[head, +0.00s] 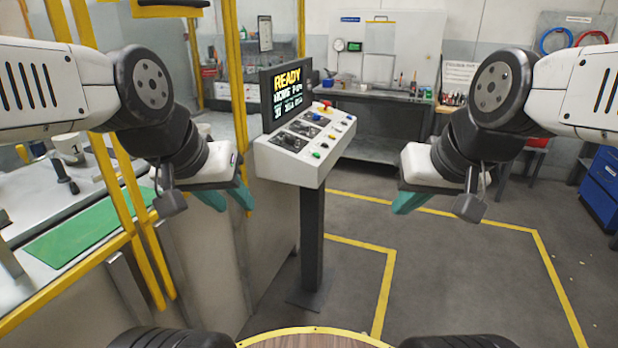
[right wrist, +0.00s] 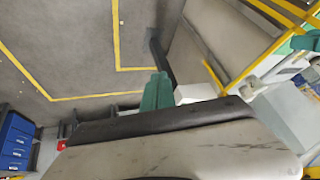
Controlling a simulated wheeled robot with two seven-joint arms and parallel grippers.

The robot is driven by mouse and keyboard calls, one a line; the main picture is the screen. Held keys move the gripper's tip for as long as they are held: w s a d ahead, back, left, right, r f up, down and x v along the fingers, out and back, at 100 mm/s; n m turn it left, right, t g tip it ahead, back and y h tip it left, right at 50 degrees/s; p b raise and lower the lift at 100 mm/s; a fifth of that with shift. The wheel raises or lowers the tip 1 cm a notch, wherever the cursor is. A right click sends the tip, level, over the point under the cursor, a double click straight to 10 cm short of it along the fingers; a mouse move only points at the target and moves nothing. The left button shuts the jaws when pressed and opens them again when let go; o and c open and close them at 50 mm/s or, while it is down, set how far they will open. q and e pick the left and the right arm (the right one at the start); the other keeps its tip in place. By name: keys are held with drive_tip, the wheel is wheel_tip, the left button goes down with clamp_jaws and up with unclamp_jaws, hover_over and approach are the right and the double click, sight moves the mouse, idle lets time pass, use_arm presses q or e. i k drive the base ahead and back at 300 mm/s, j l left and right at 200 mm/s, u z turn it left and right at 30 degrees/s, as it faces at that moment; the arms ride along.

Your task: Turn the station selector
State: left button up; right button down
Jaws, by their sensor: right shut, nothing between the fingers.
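The control console (head: 290,170) stands on a dark post ahead of me, with a sloped light panel. The panel has dark plates with knobs (head: 290,142), coloured buttons and a red-topped stick (head: 325,104). I cannot tell which knob is the station selector or how it is set. A screen (head: 286,93) behind the panel reads READY. My left gripper (head: 226,198) is left of and below the panel, its teal fingers spread and empty. My right gripper (head: 408,202) is right of the console, clear of it, with its fingers shut and empty; its teal fingers (right wrist: 157,92) also show in the right wrist view.
A yellow-framed barrier (head: 150,240) and a bench with a green mat (head: 85,235) close off the left. A workbench (head: 380,95) stands at the back and a blue cabinet (head: 602,190) at the right. The floor right of the console is clear, with yellow lines.

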sight(288, 138)
drive_tip(key=i+l, duration=0.1)
drive_tip(key=i, duration=0.3)
drive_tip(key=i+l, duration=0.15)
drive_tip(key=i, duration=0.25)
drive_tip(key=i+l, duration=0.1)
drive_tip(key=i, duration=0.3)
